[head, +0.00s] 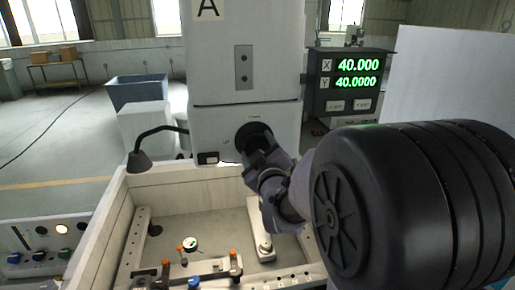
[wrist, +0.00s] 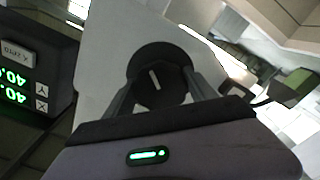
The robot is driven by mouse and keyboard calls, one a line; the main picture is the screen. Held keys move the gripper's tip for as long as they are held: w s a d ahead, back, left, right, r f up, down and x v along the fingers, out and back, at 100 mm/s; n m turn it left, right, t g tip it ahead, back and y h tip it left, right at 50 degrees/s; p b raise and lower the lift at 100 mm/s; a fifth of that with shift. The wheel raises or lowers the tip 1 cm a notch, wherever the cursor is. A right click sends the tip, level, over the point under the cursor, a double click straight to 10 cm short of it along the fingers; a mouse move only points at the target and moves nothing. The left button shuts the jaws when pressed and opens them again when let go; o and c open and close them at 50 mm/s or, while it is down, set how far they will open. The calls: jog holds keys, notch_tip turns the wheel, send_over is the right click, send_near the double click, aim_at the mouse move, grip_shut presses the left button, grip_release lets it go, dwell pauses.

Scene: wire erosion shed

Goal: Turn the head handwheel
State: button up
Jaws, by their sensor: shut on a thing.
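The head handwheel (wrist: 152,62) is a round black wheel on the front of the white machine head. In the wrist view it sits between my gripper's two fingers, and a pale mark shows on its hub. My gripper (wrist: 160,92) is shut on it, one finger on each side. In the head view the handwheel (head: 252,131) shows as a dark disc on the lower head, partly covered by my gripper (head: 256,150). The white machine head (head: 218,120) carries a letter A plate above.
A readout box (head: 350,82) with green X and Y figures is right of the head. A black lamp (head: 140,160) on a bent arm is at left. Below is an open work tank (head: 110,205) with clamps and a dial gauge (head: 190,244). A panel with buttons (head: 38,256) is lower left.

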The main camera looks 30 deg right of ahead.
jog(key=shift+f+b, duration=0.15)
jog(key=shift+b, duration=0.3)
jog(key=m+b, duration=0.1)
jog(key=b, duration=0.1)
jog(key=m+b, duration=0.2)
jog(key=b, duration=0.1)
jog(key=shift+f+b, duration=0.3)
jog(key=shift+b, duration=0.05)
jog(key=m+b, duration=0.2)
jog(key=b, duration=0.2)
jog(key=shift+a+m+b, duration=0.1)
jog(key=shift+m+b, duration=0.25)
jog(key=shift+m, duration=0.05)
jog(key=m+b, duration=0.3)
jog(key=b, duration=0.2)
jog(key=shift+r+m, duration=0.1)
jog(key=shift+m, duration=0.2)
jog(key=m+b, duration=0.4)
jog(key=m, duration=0.1)
jog(key=shift+a+r, duration=0.1)
jog(key=shift+r, duration=0.1)
jog(key=m+b, duration=0.1)
jog(key=m, duration=0.4)
jog(key=shift+r, duration=0.2)
jog(key=shift+m+b, duration=0.3)
jog(key=o, duration=1.4)
